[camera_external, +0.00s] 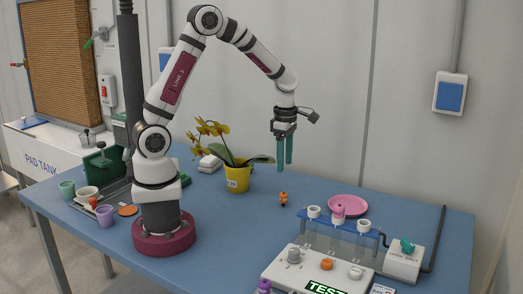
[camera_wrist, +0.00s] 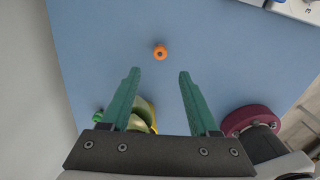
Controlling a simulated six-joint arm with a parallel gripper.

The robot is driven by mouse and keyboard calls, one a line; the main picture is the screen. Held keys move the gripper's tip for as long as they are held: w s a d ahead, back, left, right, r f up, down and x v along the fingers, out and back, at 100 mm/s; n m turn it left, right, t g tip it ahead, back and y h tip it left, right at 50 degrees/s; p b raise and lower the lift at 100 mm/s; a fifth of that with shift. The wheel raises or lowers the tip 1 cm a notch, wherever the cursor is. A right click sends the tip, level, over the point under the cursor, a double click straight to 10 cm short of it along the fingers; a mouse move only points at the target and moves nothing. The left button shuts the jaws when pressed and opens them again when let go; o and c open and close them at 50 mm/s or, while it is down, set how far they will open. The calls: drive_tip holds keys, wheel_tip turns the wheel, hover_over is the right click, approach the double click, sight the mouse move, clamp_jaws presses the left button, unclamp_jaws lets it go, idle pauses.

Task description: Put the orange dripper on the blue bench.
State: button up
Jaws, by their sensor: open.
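The orange dripper (camera_external: 283,198) is a small piece with a dark lower end, on the blue bench (camera_external: 235,225) right of the yellow pot. It also shows in the wrist view (camera_wrist: 160,52), apart from other things, a little beyond the fingertips. My gripper (camera_external: 284,169) is open, with teal fingers pointing down above the bench, just above the dripper in the outside view. In the wrist view nothing is between the fingertips (camera_wrist: 158,72), and bare blue bench surface (camera_wrist: 100,35) surrounds the dripper.
A yellow pot (camera_external: 238,182) with an orchid stands left of my gripper. A tube rack (camera_external: 322,222), a pink dish (camera_external: 348,203) and a white test panel (camera_external: 310,273) with knobs are at the right. Several cups (camera_external: 105,217) stand at far left. The bench's front middle is clear.

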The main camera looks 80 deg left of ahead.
drive_tip(key=s+d+r+m, duration=0.5)
drive_tip(key=s+r+m, duration=0.3)
drive_tip(key=s+m, duration=0.65)
drive_tip(key=s+m+y, duration=0.1)
drive_tip(key=s+m, duration=0.7)
drive_tip(key=m, duration=1.1)
drive_tip(key=shift+s+d+r+y, duration=0.4)
drive_tip(key=shift+r, duration=0.05)
